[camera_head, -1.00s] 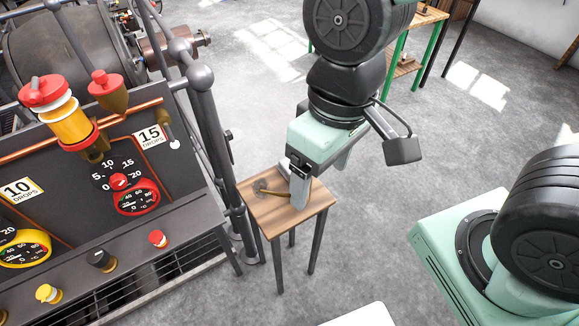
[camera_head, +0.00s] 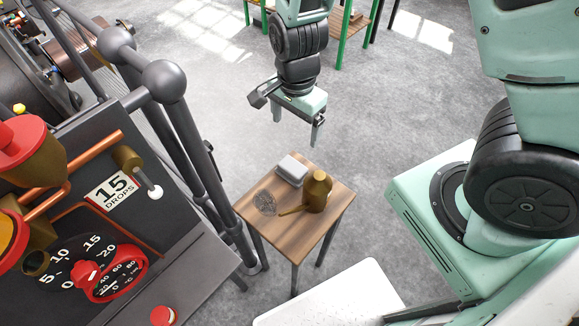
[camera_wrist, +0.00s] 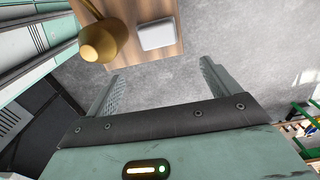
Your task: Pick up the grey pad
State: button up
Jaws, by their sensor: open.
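The grey pad (camera_head: 292,169) is a light grey, rounded block lying on the far side of a small wooden table (camera_head: 247,211). It also shows in the wrist view (camera_wrist: 157,35), near the table edge. A brass oil can (camera_head: 316,190) with a long spout stands right beside it. My gripper (camera_head: 296,129) is open and empty, raised above the floor just beyond the table's far edge. In the wrist view its two fingers (camera_wrist: 160,70) are spread wide with nothing between them, and the pad lies beyond the fingertips.
A dark, roundish mesh-like patch (camera_head: 264,202) lies on the table near the spout. A machine panel with gauges and a red button (camera_head: 163,316) and thick dark railing (camera_head: 195,165) stand close at left. A white surface (camera_head: 335,299) is in front.

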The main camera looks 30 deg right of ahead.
send_near(293, 166)
jog(key=f, duration=0.5)
jog(key=shift+w+d, duration=0.3)
jog(key=shift+d, duration=0.05)
jog(key=shift+s+a+f, duration=0.15)
jog(key=shift+a+f, duration=0.05)
jog(key=shift+f, duration=1.2)
jog(key=shift+s+a+f, duration=0.15)
jog(key=shift+f, duration=1.2)
jog(key=c, duration=0.8)
